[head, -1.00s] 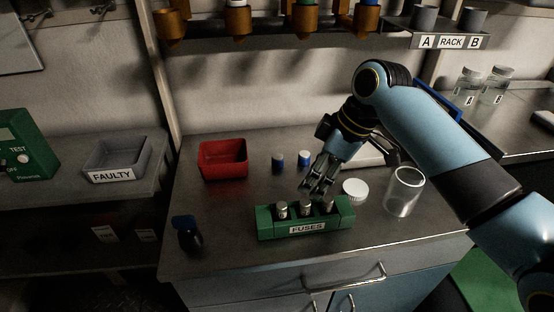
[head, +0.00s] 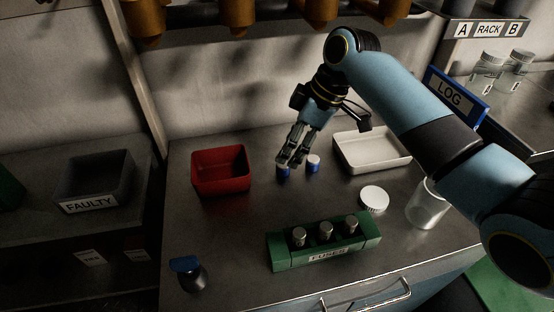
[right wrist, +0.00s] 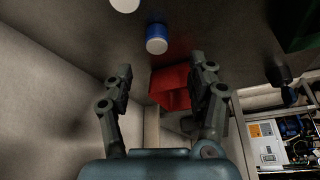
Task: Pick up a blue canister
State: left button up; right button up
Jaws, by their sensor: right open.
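Two blue canisters with pale tops stand on the grey worktop: a left one (head: 283,173) and a right one (head: 313,165). My right gripper (head: 290,161) is open, its fingers angled down just above and behind the left canister, partly covering its top. In the right wrist view a blue canister (right wrist: 156,42) with a white top stands beyond the open, empty fingers (right wrist: 165,75). I cannot tell which of the two it is. My left gripper is out of view.
A red bin (head: 220,172) is left of the canisters, a white tray (head: 371,154) right.

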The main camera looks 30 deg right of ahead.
aim_at(285, 164)
jog(key=f, duration=0.3)
jog(key=shift+w+a+f, duration=0.15)
jog(key=shift+w+f, duration=0.05)
jog(key=shift+f, duration=0.05)
jog(key=shift+x, duration=1.15)
jog(key=shift+w+f, duration=0.15)
jog(key=shift+f, duration=0.15)
jog(key=shift+c, duration=0.5)
jog(key=c, duration=0.7)
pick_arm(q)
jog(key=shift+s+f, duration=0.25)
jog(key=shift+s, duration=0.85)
pick_arm(e)
jog(key=shift+c, duration=0.5)
